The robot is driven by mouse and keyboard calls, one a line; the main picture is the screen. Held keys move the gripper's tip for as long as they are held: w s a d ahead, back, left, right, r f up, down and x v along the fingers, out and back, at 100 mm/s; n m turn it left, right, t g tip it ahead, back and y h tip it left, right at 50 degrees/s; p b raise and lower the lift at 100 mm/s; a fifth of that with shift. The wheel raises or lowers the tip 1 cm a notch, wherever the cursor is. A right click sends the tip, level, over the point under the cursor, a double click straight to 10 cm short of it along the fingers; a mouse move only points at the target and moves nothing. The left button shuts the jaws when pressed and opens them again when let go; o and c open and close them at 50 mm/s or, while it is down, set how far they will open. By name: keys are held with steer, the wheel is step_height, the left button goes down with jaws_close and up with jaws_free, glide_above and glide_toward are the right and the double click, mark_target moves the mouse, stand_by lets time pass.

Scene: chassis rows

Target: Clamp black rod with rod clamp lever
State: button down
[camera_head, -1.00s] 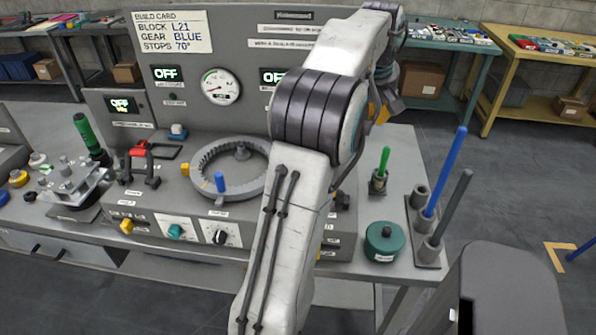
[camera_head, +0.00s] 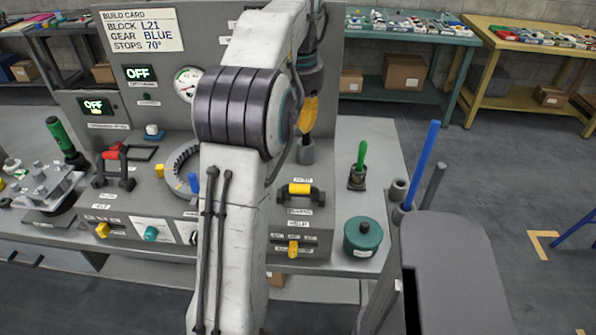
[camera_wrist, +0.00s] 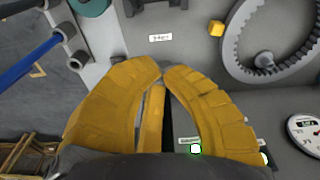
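My gripper (camera_head: 309,118) points down in the head view, over a dark grey cylindrical piece (camera_head: 305,153) on the bench. In the wrist view its yellow fingertips (camera_wrist: 161,72) are close together. A narrow dark strip shows between the fingers, and I cannot tell whether it is the black rod or a gap. A dark grey rod (camera_head: 433,186) stands in the rack at right, beside a blue rod (camera_head: 421,164). A black bracket with a yellow grip (camera_head: 299,189) sits at the bench front. Its label is unreadable, so I cannot tell which part is the rod clamp lever.
A green-handled tool (camera_head: 361,155) and a teal round pot (camera_head: 363,236) stand on the right of the bench. The ring gear (camera_head: 182,172) is partly hidden by my arm. A red-handled bracket (camera_head: 114,167) is at left. The bench's right back area is clear.

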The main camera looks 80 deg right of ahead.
mark_target(299, 185)
steer(key=a+f+m+p, duration=0.1)
steer(key=a+f+p, duration=0.2)
steer(key=f, duration=0.8)
steer(key=shift+a+m+p, duration=0.2)
steer(key=shift+m+p, duration=0.1)
steer(key=shift+p, duration=0.5)
steer(key=shift+s+f, duration=0.1)
steer(key=shift+a, duration=0.1)
steer(key=shift+a+f+b, duration=0.35)
steer(key=shift+a+b, duration=0.1)
steer(key=shift+b, duration=0.3)
steer(key=shift+s+a, duration=0.1)
steer(key=shift+a, duration=0.4)
